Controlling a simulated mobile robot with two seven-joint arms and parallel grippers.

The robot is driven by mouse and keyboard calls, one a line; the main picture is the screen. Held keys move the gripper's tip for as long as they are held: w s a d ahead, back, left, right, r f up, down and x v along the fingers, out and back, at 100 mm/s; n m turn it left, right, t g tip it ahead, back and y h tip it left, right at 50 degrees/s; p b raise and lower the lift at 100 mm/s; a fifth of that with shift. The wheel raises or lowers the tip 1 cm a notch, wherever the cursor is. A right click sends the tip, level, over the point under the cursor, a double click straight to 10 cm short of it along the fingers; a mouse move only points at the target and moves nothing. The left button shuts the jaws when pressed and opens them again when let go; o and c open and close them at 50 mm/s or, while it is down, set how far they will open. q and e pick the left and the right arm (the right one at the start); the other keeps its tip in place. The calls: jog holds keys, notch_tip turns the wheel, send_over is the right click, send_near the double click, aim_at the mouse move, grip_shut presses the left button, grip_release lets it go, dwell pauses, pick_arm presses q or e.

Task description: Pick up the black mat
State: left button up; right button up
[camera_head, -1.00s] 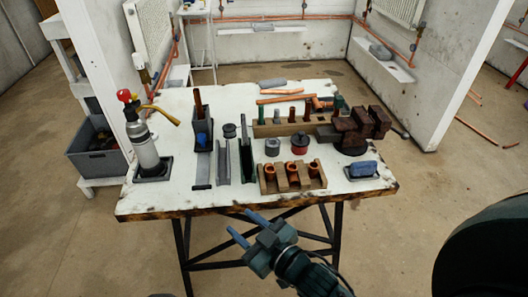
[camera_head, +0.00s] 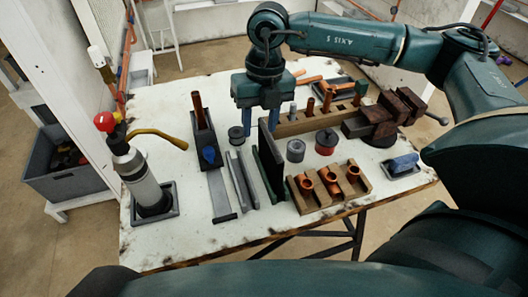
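A dark upright slab (camera_head: 271,163), which looks like the black mat, stands on edge beside a dark green rail (camera_head: 264,178) on the white table. My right gripper (camera_head: 261,130) points down over the table, just at the far, upper end of the slab. Its two blue fingers are spread apart, with no object clearly clamped between them. I cannot tell whether the fingers straddle the slab's end or stand behind it. My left gripper is out of view.
Left of the slab are a grey channel (camera_head: 242,180) and a dark stand with a blue item (camera_head: 209,155). A wooden block with copper fittings (camera_head: 328,187) sits to the right. A torch cylinder (camera_head: 142,180) stands at the table's left. The table's front left (camera_head: 170,240) is clear.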

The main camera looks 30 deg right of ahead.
aim_at(270, 137)
jog(key=d, duration=0.1)
jog(key=d+h, duration=0.1)
jog(key=w+d, duration=0.1)
jog(key=shift+w+d+r+m, duration=0.1)
jog(key=shift+r+m, duration=0.3)
notch_tip(270, 137, down, 7)
jog(key=shift+r+p, duration=0.1)
jog(key=shift+p, duration=0.35)
jog(key=shift+s+f+p, duration=0.2)
jog(key=shift+f+p, duration=0.15)
jog(key=shift+f, duration=1.15)
jog(key=shift+s+f+p, duration=0.15)
jog(key=shift+f+p, duration=0.15)
jog(key=shift+f, duration=1.15)
jog(key=shift+c, duration=0.3)
grip_shut()
